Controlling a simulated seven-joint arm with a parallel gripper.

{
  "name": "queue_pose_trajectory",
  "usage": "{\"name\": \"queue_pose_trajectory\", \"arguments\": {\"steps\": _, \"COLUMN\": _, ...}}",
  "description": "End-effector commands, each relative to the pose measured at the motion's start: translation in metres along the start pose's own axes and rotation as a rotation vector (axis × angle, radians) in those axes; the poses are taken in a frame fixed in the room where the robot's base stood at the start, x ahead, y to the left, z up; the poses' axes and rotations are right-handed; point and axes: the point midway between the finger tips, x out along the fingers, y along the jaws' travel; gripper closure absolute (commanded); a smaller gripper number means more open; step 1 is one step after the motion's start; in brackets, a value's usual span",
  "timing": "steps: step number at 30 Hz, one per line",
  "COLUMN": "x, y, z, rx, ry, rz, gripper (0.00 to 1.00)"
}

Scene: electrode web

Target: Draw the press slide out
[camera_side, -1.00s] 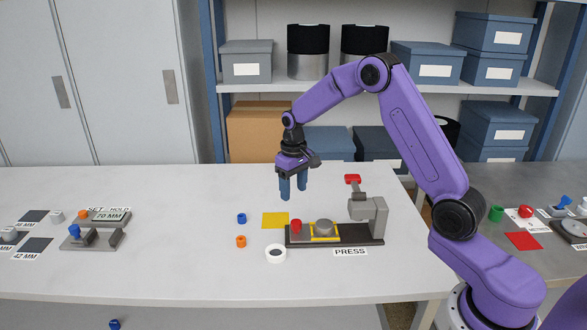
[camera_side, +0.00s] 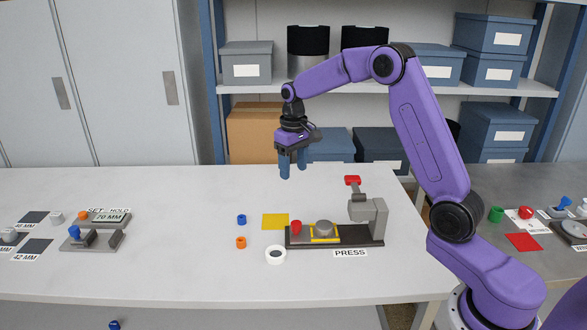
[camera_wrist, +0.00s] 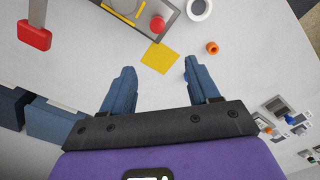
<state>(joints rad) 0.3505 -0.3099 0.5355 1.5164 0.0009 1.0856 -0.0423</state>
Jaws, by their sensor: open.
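The press (camera_side: 370,218) stands on a dark base at the right of the white table, with a red-tipped lever (camera_side: 353,181) raised at its back. Its slide (camera_side: 325,232), edged in yellow, carries a grey round piece (camera_side: 323,228) and has a red knob (camera_side: 296,227) at its left end. The slide sits to the left of the press head. My gripper (camera_side: 292,172) is open and empty, high above the table behind the slide. In the wrist view my gripper's fingers (camera_wrist: 155,85) are apart, and the red knob (camera_wrist: 157,24) shows beyond them.
A yellow square (camera_side: 275,221), a white ring (camera_side: 275,255), an orange piece (camera_side: 241,242) and a blue piece (camera_side: 241,219) lie left of the press. A gauge stand (camera_side: 92,238) is farther left.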

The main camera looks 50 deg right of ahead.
Motion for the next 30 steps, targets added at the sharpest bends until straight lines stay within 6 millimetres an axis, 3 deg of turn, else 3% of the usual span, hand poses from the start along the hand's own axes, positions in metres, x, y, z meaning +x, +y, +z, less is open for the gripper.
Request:
{"name": "queue_pose_trajectory", "arguments": {"steps": 21, "x": -0.062, "y": 0.000, "z": -0.001, "rx": 0.000, "ry": 0.002, "rz": 0.000, "gripper": 0.40}}
{"name": "queue_pose_trajectory", "arguments": {"steps": 30, "x": -0.070, "y": 0.000, "z": 0.000, "rx": 0.000, "ry": 0.000, "rz": 0.000, "gripper": 0.40}}
